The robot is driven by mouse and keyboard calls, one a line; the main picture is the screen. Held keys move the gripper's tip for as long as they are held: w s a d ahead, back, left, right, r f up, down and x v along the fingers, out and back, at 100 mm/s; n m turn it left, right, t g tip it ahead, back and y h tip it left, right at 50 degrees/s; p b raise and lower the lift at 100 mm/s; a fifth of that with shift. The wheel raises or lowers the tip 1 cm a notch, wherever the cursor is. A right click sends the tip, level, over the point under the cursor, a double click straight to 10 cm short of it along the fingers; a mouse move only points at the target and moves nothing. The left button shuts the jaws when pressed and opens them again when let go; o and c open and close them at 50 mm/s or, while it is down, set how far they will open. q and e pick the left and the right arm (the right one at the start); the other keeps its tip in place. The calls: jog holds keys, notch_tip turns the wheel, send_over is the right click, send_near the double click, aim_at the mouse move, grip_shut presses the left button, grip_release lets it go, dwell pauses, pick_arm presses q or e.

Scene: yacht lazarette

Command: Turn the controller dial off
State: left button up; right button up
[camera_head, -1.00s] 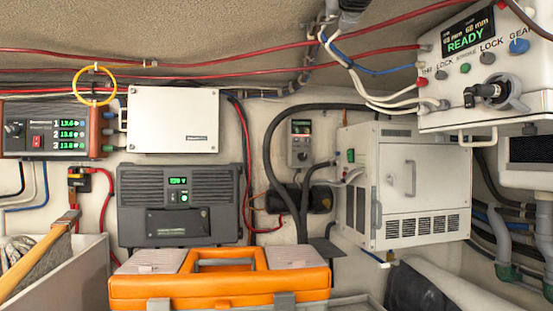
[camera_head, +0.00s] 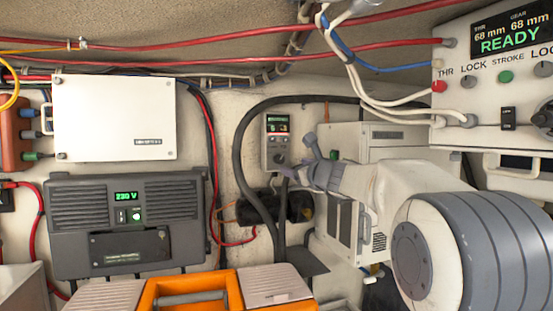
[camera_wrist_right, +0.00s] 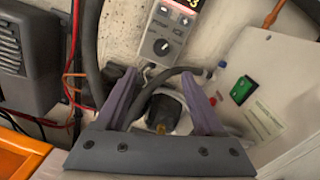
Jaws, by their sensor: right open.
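The controller (camera_head: 277,140) is a small grey box on the back wall with a lit display at its top. Its dark round dial (camera_head: 279,159) sits on the lower half. In the right wrist view the dial (camera_wrist_right: 162,46) shows a pale pointer mark, and two small buttons lie above it. My right gripper (camera_head: 304,160) is open, just right of the dial in the head view. In the right wrist view its purple fingers (camera_wrist_right: 157,77) are apart, with the dial beyond and above their tips. They do not touch it. My left gripper is out of view.
A black hose (camera_head: 241,165) loops around the controller, and dark cables pass below it. A white cabinet (camera_head: 343,135) with a green switch stands to the right, partly hidden by my arm. A grey inverter (camera_head: 75,230) hangs left. An orange toolbox (camera_head: 222,286) lies below.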

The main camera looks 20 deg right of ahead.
aim_at(281, 161)
jog(key=w+p, duration=0.1)
jog(key=w, duration=0.2)
jog(key=w+p, duration=0.2)
jog(key=w, duration=0.1)
jog(key=w+p, duration=0.1)
jog(key=w, duration=0.2)
jog(key=shift+w+a+r, duration=0.15)
jog(key=shift+w+r, duration=0.05)
jog(key=shift+r, duration=0.15)
jog(key=shift+w+f+p, duration=0.15)
jog(key=shift+w+p, duration=0.35)
jog(key=shift+w, duration=0.15)
grip_shut()
